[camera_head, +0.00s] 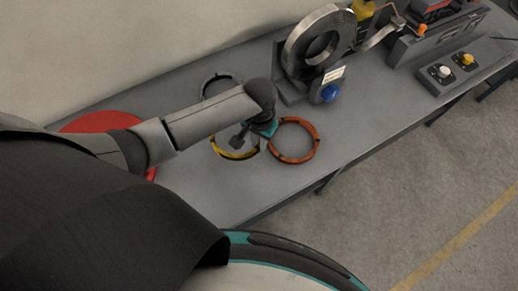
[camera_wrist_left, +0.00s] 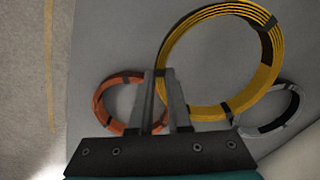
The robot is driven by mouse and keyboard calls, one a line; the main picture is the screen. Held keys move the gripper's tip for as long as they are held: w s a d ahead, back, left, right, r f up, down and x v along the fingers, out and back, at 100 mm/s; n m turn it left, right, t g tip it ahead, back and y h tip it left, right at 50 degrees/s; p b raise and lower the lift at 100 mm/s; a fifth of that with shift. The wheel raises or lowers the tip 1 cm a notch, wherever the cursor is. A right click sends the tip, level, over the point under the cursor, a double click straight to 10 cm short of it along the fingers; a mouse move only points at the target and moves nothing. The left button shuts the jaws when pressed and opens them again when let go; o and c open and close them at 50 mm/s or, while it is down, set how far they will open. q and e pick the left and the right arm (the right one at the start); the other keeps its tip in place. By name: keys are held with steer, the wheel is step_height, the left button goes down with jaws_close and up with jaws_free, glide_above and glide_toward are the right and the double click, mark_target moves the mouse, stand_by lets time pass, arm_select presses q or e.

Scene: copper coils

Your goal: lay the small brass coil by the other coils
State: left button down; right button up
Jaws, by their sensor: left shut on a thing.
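The small brass coil, a yellow ring with dark bands, shows in the head view (camera_head: 230,155) and large in the left wrist view (camera_wrist_left: 205,113). My left gripper (camera_head: 239,140) is shut on its rim, with the fingers (camera_wrist_left: 160,80) at the ring's near-left side in the wrist view. The coil looks closer to the wrist camera than the other rings, so it seems held above the table. An orange copper coil (camera_head: 314,148) lies just right of it in the head view. A grey coil (camera_head: 204,88) lies behind my left arm, partly hidden. My right gripper is not in view.
The grey table (camera_head: 210,200) has free room in front of the coils. A machine with a large metal ring (camera_head: 295,50) and a blue button (camera_head: 330,93) stands behind. A red disc (camera_head: 100,122) lies at left, partly behind my arm.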

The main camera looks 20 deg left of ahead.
mark_target(259, 156)
arm_select(q)
steer(key=shift+f+b, duration=0.45)
steer(key=shift+f, duration=1.75)
steer(key=shift+f, duration=0.15)
steer(key=c, duration=0.9)
jaws_free()
steer(key=shift+f, duration=0.1)
step_height(259, 156, up, 12)
steer(key=shift+f+p, duration=0.2)
steer(key=shift+p, duration=0.95)
steer(key=shift+r, duration=0.4)
steer(key=shift+d, duration=0.1)
